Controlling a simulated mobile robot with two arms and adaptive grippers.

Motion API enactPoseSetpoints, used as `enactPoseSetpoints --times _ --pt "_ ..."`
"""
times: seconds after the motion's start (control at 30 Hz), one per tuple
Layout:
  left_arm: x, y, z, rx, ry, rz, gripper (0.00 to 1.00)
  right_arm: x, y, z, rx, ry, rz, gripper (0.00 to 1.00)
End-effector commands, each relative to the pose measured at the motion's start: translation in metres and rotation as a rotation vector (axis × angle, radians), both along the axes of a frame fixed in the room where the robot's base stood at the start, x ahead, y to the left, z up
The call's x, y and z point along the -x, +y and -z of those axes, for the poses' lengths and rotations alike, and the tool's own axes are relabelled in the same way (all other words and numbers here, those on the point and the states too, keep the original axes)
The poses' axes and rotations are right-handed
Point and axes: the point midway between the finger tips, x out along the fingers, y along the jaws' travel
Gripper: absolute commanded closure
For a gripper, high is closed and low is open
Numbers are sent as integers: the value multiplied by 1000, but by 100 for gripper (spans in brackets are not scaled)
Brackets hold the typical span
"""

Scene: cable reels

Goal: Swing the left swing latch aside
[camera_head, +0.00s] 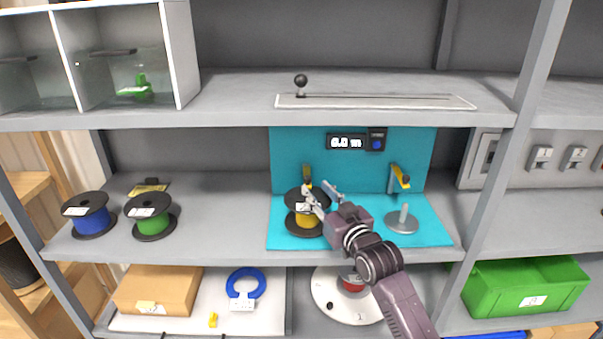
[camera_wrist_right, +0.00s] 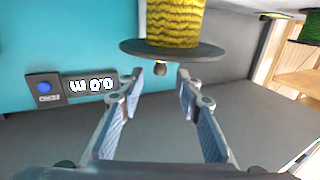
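The left swing latch (camera_head: 307,172) is a small yellow piece at the teal back panel, just behind a yellow cable reel (camera_head: 307,220). The right swing latch (camera_head: 400,177) is a yellow arm on a post above an empty spindle with a round grey base (camera_head: 402,219). My right gripper (camera_head: 321,191) is open and empty, over the yellow reel's right side and close to the left latch. In the right wrist view, which is upside down, the open fingers (camera_wrist_right: 160,98) show near the reel (camera_wrist_right: 175,22). I cannot make out the latch there. My left gripper is out of view.
A blue reel (camera_head: 88,215) and a green reel (camera_head: 150,217) stand at left on the same shelf. A display (camera_head: 346,142) reads 0.0 m. The upper shelf (camera_head: 230,108) lies above the work area. A green bin (camera_head: 525,287) is at lower right.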

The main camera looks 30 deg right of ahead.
Motion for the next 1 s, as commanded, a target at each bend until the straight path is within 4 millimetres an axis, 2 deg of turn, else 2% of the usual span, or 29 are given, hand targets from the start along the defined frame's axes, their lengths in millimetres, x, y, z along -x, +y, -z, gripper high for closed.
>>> enactPoseSetpoints --times 0.3,0.4,0.53,0.73,0.9,1.0 --pt "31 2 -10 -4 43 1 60 -44 -7 -3 0 -1 0 68" --pt "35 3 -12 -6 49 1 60 -56 -9 -1 0 0 0 68" --pt "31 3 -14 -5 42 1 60 -67 -11 -1 -1 0 0 68" --pt "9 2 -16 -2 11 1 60 -72 -11 0 0 0 0 68" --pt "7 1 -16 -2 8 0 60 -72 -11 0 0 0 0 68" --pt "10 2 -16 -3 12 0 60 -72 -11 0 0 0 0 77"
